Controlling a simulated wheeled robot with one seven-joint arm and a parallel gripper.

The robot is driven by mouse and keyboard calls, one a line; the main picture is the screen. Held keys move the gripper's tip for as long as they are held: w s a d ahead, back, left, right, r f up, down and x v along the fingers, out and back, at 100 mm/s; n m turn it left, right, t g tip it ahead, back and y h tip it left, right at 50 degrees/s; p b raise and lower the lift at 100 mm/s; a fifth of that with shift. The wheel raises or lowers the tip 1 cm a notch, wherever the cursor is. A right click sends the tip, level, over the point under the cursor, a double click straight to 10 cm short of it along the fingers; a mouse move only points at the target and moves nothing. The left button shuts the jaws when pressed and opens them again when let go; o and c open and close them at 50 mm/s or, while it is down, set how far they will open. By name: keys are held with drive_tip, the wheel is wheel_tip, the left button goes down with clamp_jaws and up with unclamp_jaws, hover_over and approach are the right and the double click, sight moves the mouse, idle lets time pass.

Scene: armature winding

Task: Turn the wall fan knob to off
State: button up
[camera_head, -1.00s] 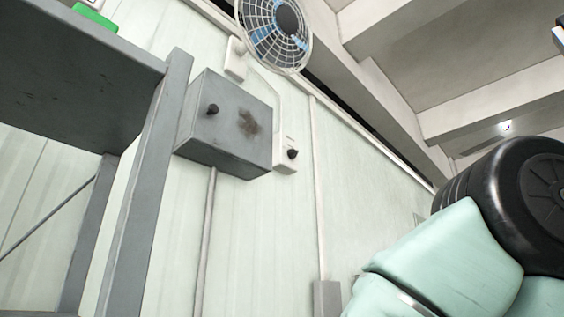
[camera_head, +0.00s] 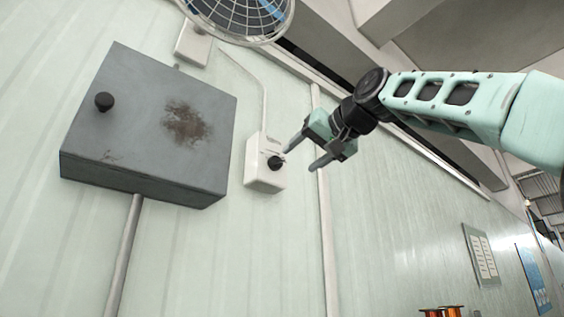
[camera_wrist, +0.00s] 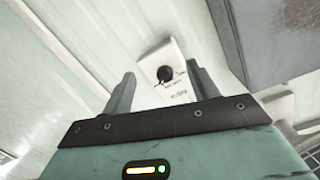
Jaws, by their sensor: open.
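The fan knob (camera_head: 275,162) is a small black dial on a white wall switch box (camera_head: 262,178), right of a grey metal box. In the wrist view the knob (camera_wrist: 165,73) sits on its white box (camera_wrist: 174,58), between and beyond my two fingers, with small print on the plate. My gripper (camera_head: 303,156) is open and empty, just right of the knob in the head view, its fingers pointing towards the wall. A gap to the knob seems to remain, but its depth is hard to tell. The wall fan (camera_head: 243,14) is partly cut off at the top.
The grey metal box (camera_head: 150,125) with its own black knob (camera_head: 104,101) sticks out from the wall at left. A cable and a white vertical strip (camera_head: 323,220) run close to the switch. The wall right of the strip is mostly clear.

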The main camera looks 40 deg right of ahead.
drive_tip(key=s+d+r+t+h, duration=0.1)
drive_tip(key=s+d+r, duration=0.1)
drive_tip(key=s+r, duration=0.3)
drive_tip(key=p, duration=0.7)
approach(279, 160)
drive_tip(key=shift+m, duration=0.3)
drive_tip(key=w, duration=0.9)
drive_tip(key=shift+w+d+f, duration=0.1)
drive_tip(key=shift+d, duration=0.25)
drive_tip(key=c, duration=1)
